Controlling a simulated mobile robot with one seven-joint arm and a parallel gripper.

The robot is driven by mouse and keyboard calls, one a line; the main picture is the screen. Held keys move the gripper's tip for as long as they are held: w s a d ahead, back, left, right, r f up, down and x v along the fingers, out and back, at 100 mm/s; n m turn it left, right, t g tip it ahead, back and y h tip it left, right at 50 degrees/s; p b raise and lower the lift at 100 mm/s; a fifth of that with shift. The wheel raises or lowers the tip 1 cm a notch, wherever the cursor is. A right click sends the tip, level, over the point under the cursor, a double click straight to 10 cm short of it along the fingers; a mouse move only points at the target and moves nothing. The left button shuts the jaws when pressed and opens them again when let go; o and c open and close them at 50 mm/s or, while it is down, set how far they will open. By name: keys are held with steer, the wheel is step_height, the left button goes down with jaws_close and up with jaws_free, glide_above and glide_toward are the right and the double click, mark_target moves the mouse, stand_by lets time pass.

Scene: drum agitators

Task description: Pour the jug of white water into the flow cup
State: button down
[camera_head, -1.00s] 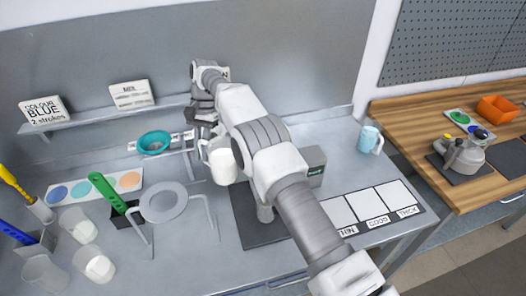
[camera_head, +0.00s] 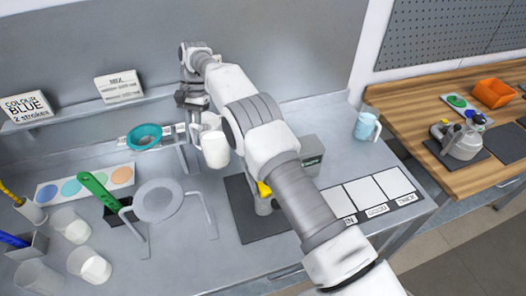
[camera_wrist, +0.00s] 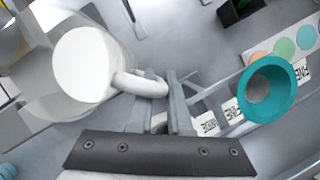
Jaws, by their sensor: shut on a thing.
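My gripper (camera_head: 196,108) is shut on the handle of the white jug (camera_head: 215,148) and holds it above the bench. In the wrist view, the handle lies between the fingers (camera_wrist: 172,105), and the jug (camera_wrist: 92,70) shows white contents at its mouth. The teal flow cup (camera_head: 145,134) sits in a raised stand to the left of the jug. It also shows at the right of the wrist view (camera_wrist: 286,88), with a round opening at its centre. The jug is apart from the flow cup and looks roughly upright.
A round grey plate on legs (camera_head: 158,200) stands in front of the flow cup. A green-handled tool (camera_head: 98,190) and clear beakers (camera_head: 90,264) are at left. A light blue mug (camera_head: 365,126) stands at right. A shelf (camera_head: 75,115) runs behind.

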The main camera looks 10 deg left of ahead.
mark_target(197, 125)
steer(key=shift+s+d+r+n+t+y, duration=0.2)
steer(key=shift+d+r+y, duration=0.15)
steer(key=shift+r+y, duration=0.35)
steer(key=shift+s+d+r+n+t+y, duration=0.15)
steer(key=shift+d+r+y, duration=0.3)
steer(key=shift+r, duration=0.5)
steer(key=shift+s+d+r+n+t+y, duration=0.1)
steer(key=shift+d+r+t+y, duration=0.2)
steer(key=shift+r+y, duration=0.45)
steer(key=shift+s+d+r+n+t+y, duration=0.2)
steer(key=shift+d+r+y, duration=0.4)
steer(key=shift+r, duration=0.2)
steer(key=shift+s+d+r+n+t+y, duration=0.1)
steer(key=shift+s+d+r+t+y, duration=0.05)
steer(key=shift+d+r+y, duration=0.55)
steer(key=shift+a+r, duration=0.15)
steer(key=shift+a, duration=0.05)
steer(key=shift+s+d+r, duration=0.15)
steer(key=shift+d+r, duration=0.2)
steer(key=shift+d, duration=0.05)
steer(key=shift+s+d+r+t+y, duration=0.15)
steer(key=shift+d+r+t+y, duration=0.25)
steer(key=shift+r+y, duration=0.5)
steer(key=shift+s+d+r+n+y+b, duration=0.1)
steer(key=shift+d+r+n+y+b, duration=0.2)
steer(key=shift+r+b, duration=0.3)
steer(key=shift+s+d+r+n+y+b, duration=0.15)
steer(key=shift+r+y+b, duration=0.25)
steer(key=shift+b, duration=0.4)
